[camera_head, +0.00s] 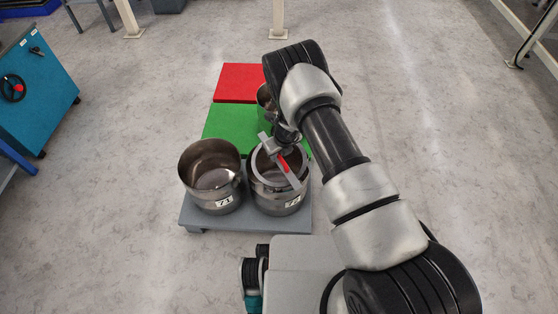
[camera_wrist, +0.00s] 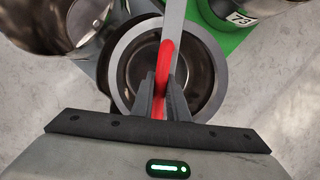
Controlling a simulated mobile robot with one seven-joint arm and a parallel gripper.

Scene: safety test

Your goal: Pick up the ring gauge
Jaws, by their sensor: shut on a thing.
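The ring gauge (camera_head: 262,178) is a flat grey ring with a straight grey bar across it and a red grip on the bar. It also shows in the wrist view (camera_wrist: 213,62). My gripper (camera_wrist: 163,88) is shut on the red grip, with one finger on each side. The ring lies over the mouth of the right front steel pot (camera_head: 278,205). I cannot tell whether it touches the pot's rim. In the head view my gripper (camera_head: 285,150) is partly hidden by my wrist.
A second pot (camera_head: 215,195), labelled 71, stands close on the left on the grey platform (camera_head: 245,222). A third pot (camera_head: 265,112) stands behind on the green platform (camera_head: 222,122). A red platform (camera_head: 238,82) lies farther back. A blue cabinet (camera_head: 40,85) stands left; floor around is clear.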

